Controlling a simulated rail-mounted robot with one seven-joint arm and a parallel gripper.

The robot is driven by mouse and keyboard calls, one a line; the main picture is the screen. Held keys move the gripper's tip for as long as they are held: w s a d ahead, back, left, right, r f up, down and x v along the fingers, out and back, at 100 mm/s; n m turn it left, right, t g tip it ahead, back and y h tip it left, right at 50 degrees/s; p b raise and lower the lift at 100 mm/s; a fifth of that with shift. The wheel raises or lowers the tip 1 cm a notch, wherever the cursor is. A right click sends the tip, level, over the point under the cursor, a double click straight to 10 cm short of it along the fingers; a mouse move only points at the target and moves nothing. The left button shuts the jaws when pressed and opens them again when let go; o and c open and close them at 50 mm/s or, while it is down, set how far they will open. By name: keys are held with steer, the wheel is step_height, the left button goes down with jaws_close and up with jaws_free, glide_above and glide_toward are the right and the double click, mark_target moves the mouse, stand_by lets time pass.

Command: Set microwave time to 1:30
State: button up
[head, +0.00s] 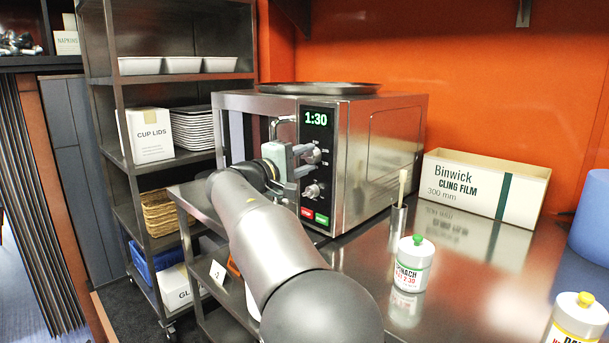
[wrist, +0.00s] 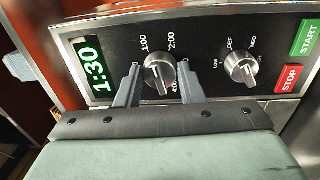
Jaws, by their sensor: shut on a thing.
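The microwave (head: 375,150) stands on the steel counter, and its green display (head: 316,119) reads 1:30. The display also shows 1:30 in the wrist view (wrist: 91,70). My gripper (head: 308,162) is at the control panel. In the wrist view its two fingers (wrist: 160,82) are on either side of the upper time knob (wrist: 158,70), shut on it. The time marks 1:00 and 2:00 show beside this knob. The lower power knob (wrist: 241,68) is apart from my fingers. The green START button (wrist: 306,38) and red STOP button (wrist: 289,79) are at the panel's end.
A spinach jar (head: 412,264) and a slim metal holder (head: 397,222) stand on the counter right of my arm. A cling film box (head: 484,186) is behind them. Another jar (head: 577,318) is at the front right. A steel shelf rack (head: 122,90) stands at left.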

steer(key=shift+f+m+b, duration=0.1)
steer(key=shift+m+b, duration=0.7)
steer(key=shift+m, duration=0.1)
steer(key=o, duration=1)
steer(key=v, duration=1.7)
steer(key=shift+a+p, duration=0.3)
steer(key=shift+p, duration=0.05)
steer(key=shift+d, duration=0.1)
